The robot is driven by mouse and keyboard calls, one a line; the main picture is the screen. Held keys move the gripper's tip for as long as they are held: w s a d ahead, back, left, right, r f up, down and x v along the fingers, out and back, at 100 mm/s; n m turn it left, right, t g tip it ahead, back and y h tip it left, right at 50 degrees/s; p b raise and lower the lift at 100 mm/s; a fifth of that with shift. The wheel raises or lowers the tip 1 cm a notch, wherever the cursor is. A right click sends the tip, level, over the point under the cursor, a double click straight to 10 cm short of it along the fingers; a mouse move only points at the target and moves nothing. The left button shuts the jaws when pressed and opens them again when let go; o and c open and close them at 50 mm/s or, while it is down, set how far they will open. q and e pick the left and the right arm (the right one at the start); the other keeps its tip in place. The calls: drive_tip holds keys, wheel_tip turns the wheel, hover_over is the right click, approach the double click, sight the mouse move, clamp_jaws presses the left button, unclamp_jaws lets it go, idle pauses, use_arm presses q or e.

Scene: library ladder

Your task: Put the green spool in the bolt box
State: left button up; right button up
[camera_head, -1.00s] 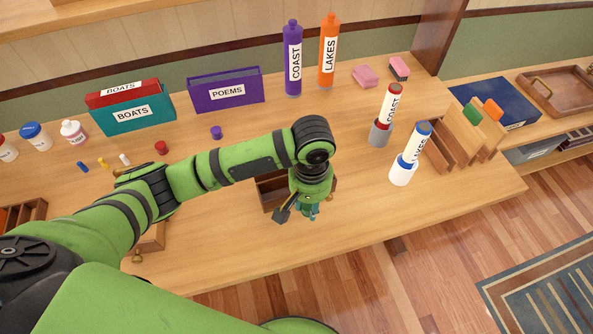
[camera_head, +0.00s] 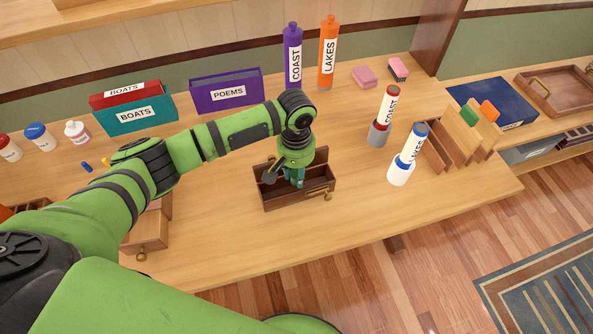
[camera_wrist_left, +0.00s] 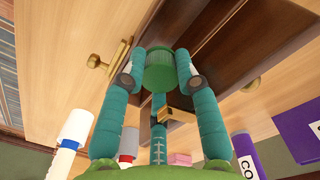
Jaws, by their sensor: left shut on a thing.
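The green spool (camera_wrist_left: 160,72) shows in the wrist view between the teal fingers of my left gripper (camera_wrist_left: 160,70), which is shut on it. In the head view my left gripper (camera_head: 294,183) points down over an open dark wooden box (camera_head: 300,203) with compartments and a brass fitting on its front; I take this as the bolt box, though no label shows. The spool cannot be made out in the head view. Dark compartment walls (camera_wrist_left: 215,35) lie beyond the spool in the wrist view; whether it touches them is unclear. My right gripper is not in view.
Another wooden box (camera_head: 150,232) with a brass knob stands left, partly behind my arm. To the right are a white-and-blue tube (camera_head: 412,150), a red-topped tube (camera_head: 388,105) in a grey holder, and a slotted wooden rack (camera_head: 440,150).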

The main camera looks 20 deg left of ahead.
sight(296, 173)
use_arm(q)
drive_tip(key=shift+f, duration=0.1)
drive_tip(key=shift+f, duration=0.55)
drive_tip(key=o, duration=0.8)
drive_tip(key=shift+o, duration=0.2)
wheel_tip(296, 173, up, 13)
drive_tip(key=b, duration=0.1)
drive_tip(key=shift+r+b, duration=0.15)
drive_tip(key=shift+b, duration=0.2)
